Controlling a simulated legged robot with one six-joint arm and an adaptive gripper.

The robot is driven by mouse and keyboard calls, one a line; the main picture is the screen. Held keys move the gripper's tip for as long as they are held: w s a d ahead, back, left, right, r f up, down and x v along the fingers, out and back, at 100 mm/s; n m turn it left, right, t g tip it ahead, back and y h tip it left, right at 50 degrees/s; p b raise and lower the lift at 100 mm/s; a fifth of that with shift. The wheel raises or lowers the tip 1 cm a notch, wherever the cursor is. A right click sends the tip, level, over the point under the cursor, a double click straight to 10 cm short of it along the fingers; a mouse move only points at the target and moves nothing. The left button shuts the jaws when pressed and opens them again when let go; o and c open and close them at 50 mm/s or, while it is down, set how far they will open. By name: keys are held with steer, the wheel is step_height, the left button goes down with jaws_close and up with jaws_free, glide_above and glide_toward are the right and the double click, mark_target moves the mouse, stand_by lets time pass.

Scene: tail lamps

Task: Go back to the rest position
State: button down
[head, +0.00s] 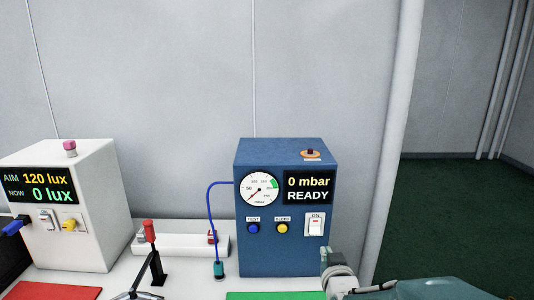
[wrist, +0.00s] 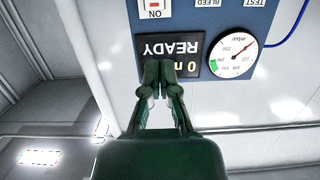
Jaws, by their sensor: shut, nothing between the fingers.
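My gripper shows in the wrist view (wrist: 160,85) with its fingers closed together and empty. In that view it overlaps the screen of the blue box, which appears upside down. In the head view, part of my arm's end (head: 338,275) shows at the lower right, just right of the blue box's lower front; the fingertips are hard to make out there. The blue box (head: 257,241) has a round gauge (head: 261,188), a screen (head: 308,188) reading "0 mbar READY", a blue button (head: 253,229), a yellow button (head: 282,229) and a switch (head: 315,225) marked ON.
A white box (head: 90,237) reading "AIM 120 lux, NOW 0 lux" stands left. A red-handled lever clamp (head: 154,258), a white block (head: 180,246) and a blue hose (head: 210,215) lie between the boxes. Red (head: 55,291) and green (head: 270,296) mats lie in front. Open floor is at right.

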steer(key=s+r+g, duration=0.3)
steer(key=s+g, duration=0.7)
steer(key=s, duration=1.6)
steer(key=shift+d, duration=0.25)
